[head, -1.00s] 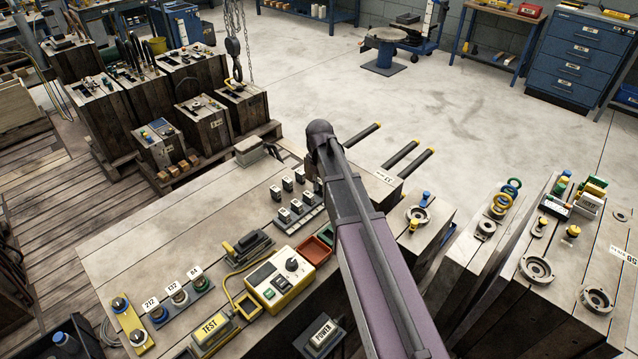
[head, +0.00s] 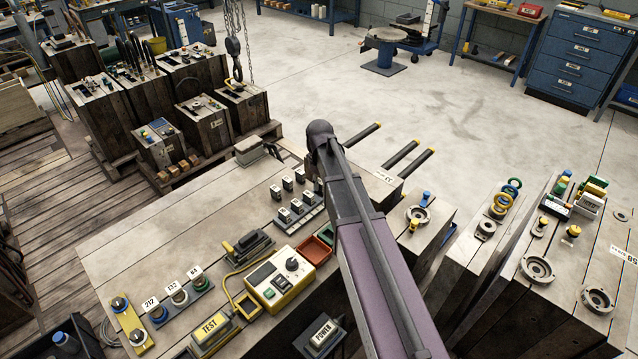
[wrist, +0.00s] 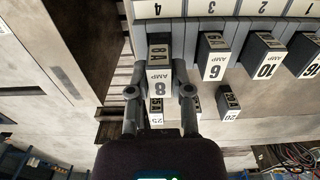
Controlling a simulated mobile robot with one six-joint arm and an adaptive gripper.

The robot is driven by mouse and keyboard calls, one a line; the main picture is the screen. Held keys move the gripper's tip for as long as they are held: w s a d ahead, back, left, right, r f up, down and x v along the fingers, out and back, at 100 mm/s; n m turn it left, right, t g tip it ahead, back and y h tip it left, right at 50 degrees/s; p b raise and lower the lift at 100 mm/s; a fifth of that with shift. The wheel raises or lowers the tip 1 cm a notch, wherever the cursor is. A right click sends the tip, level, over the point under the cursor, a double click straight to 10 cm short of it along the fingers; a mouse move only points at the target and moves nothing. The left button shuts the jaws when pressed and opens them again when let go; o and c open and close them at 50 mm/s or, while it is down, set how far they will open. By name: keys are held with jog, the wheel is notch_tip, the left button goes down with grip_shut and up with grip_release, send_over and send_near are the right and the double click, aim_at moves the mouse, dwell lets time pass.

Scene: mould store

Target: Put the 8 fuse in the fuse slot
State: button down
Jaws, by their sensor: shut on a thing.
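The 8 fuse (wrist: 158,84), a black block with a white label reading 8 AMP, is between my gripper's fingers (wrist: 160,93) in the wrist view. My gripper is shut on it from both sides. It is in line with the row holding the 6 fuse (wrist: 214,58), 10 fuse (wrist: 264,56) and 16 fuse (wrist: 311,60); I cannot tell whether it is clear of its seat. In the head view my own arm hides my gripper and the 8 fuse. I cannot pick out the fuse slot for certain.
The 25 fuse (wrist: 156,117) and 20 fuse (wrist: 229,104) stand near my gripper. On the bench are a yellow meter (head: 280,280), a black lever device (head: 248,244), a red tray (head: 317,250) and a TEST box (head: 212,329). The bench's back left is mostly clear.

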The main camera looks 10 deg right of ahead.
jog(key=shift+f+b, duration=0.85)
jog(key=shift+b, duration=0.05)
dwell(0.6)
jog(key=shift+c, duration=2.3)
grip_release()
jog(key=c, duration=0.4)
jog(key=shift+o, duration=0.2)
jog(key=shift+w, duration=0.1)
jog(key=shift+r+p, duration=0.85)
jog(key=shift+r+p, duration=2.9)
